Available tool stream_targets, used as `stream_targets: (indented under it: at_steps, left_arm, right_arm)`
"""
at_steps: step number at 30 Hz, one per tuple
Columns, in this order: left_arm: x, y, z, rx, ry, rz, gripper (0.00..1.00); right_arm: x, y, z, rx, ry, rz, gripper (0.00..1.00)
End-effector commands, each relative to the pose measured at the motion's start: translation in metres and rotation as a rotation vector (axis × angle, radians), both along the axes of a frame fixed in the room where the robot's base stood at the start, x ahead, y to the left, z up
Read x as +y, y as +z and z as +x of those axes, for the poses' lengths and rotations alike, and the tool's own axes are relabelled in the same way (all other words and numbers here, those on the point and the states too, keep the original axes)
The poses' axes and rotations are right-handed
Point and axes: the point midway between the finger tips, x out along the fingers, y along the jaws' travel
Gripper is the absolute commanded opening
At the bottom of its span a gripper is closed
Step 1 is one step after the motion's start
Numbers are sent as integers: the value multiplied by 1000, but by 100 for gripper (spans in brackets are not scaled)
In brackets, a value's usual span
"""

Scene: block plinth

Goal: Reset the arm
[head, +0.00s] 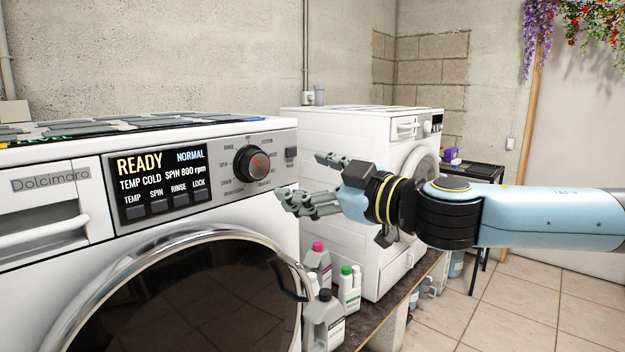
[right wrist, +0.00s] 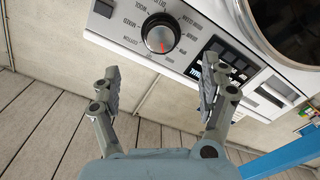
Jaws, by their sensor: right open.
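My right arm comes in from the right in the head view. Its gripper (head: 303,178) is open and empty, in front of the washing machine (head: 60,255) near the right end of its control panel. In the right wrist view the two fingers of my right gripper (right wrist: 160,75) are spread apart. The round dial (head: 258,165) with its red mark lies beyond the fingers; it also shows in the wrist view (right wrist: 158,36). The fingers look apart from the dial. The display reads READY. My left gripper is not in view.
A second white machine (head: 335,150) stands behind my right gripper. Several bottles (head: 323,318) stand between the machines, below the gripper. The round door (head: 190,300) of the near machine is shut. The tiled floor (head: 520,310) at the right is clear.

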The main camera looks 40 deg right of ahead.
Motion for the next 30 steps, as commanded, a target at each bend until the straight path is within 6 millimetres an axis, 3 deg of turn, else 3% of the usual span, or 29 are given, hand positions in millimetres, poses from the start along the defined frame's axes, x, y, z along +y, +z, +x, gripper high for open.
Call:
stream_targets:
  at_steps: [25, 27, 30]
  left_arm:
    - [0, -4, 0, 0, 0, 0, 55]
    - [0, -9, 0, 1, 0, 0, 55]
    - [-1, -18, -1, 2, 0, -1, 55]
  right_arm:
    - [1, 0, -7, -13, 3, 16, 78]
    - [-1, -8, -7, -22, -21, 54, 78]
    - [-33, -51, -2, 14, -130, 122, 78]
